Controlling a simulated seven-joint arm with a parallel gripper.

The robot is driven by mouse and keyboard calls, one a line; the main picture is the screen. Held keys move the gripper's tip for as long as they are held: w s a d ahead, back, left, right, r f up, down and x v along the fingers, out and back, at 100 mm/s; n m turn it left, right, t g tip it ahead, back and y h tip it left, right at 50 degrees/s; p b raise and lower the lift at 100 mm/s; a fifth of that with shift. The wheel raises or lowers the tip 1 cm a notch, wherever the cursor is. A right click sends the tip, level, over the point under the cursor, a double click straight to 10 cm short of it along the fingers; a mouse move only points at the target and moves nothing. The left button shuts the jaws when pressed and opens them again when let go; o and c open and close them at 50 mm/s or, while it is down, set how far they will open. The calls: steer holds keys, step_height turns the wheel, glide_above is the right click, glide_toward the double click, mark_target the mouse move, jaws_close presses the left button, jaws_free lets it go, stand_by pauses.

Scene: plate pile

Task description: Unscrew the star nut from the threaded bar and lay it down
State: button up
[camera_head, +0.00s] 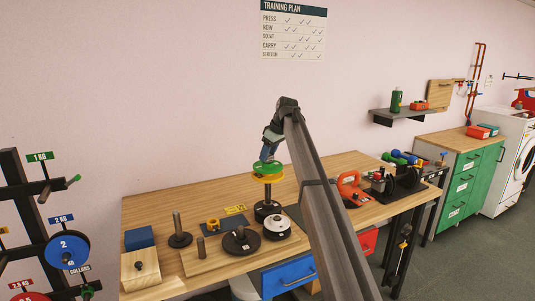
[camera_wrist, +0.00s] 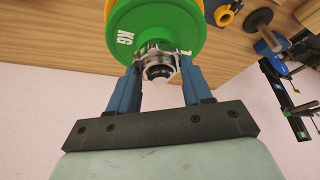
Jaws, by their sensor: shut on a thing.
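My gripper (camera_head: 267,156) points down at the top of the upright threaded bar on the workbench. In the wrist view my gripper's blue fingers (camera_wrist: 160,70) are shut on the silver star nut (camera_wrist: 150,53), one finger on each side. The dark end of the threaded bar (camera_wrist: 158,73) shows in the middle of the nut. The nut sits against the green 1 KG plate (camera_wrist: 150,22). In the head view the green plate (camera_head: 267,167) lies above a yellow plate (camera_head: 267,179) on the bar, and the nut is hidden by my gripper.
The wooden workbench (camera_head: 160,203) also holds a blue block (camera_head: 139,238), a wooden block (camera_head: 140,268), black discs with posts (camera_head: 180,239), a yellow ring-shaped part (camera_head: 213,225) and a white-topped disc (camera_head: 277,226). A plate rack (camera_head: 30,225) stands at the left. Dumbbells and a red kettlebell-like item (camera_head: 352,187) are at the right.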

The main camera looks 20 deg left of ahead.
steer(key=n, duration=0.1)
steer(key=n+g, duration=0.1)
steer(key=n, duration=0.2)
steer(key=shift+w+d+g, duration=0.3)
steer(key=shift+g, duration=0.1)
steer(key=n+g, duration=0.1)
steer(key=n, duration=0.2)
steer(key=shift+s, duration=0.15)
steer(key=o, duration=0.7)
steer(key=shift+d, duration=0.1)
steer(key=o, duration=0.3)
steer(key=shift+a, duration=0.25)
steer(key=shift+o, duration=0.2)
steer(key=shift+s, duration=0.1)
